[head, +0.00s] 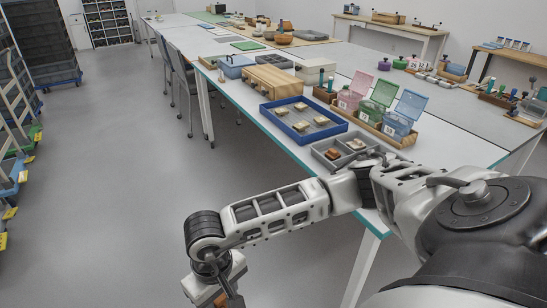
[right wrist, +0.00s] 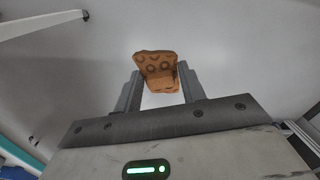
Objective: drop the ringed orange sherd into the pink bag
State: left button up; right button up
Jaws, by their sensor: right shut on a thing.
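The orange sherd (right wrist: 155,64) with dark rings is between the fingers of my right gripper (right wrist: 160,86) in the right wrist view. The gripper is shut on it, and the sherd sticks out past the fingertips. In the head view this gripper hangs at the bottom left, over the floor and away from the table; only a bit of orange shows there. The pink bag (head: 349,100) stands on the table with its flap up, at the left of a row with a green and a blue one. The inside of the bag is hidden. My left gripper is not in view.
The green bag (head: 372,110) and blue bag (head: 397,125) share a wooden tray with the pink one. A grey tray (head: 326,162) with sherds and a blue-rimmed tray (head: 300,137) with several pale sherds stand nearby. A wooden box (head: 272,80) is behind.

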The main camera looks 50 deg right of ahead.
aim_at(344, 112)
jog(key=z, duration=0.05)
jog(key=i, duration=1.9)
jog(key=z, duration=0.7)
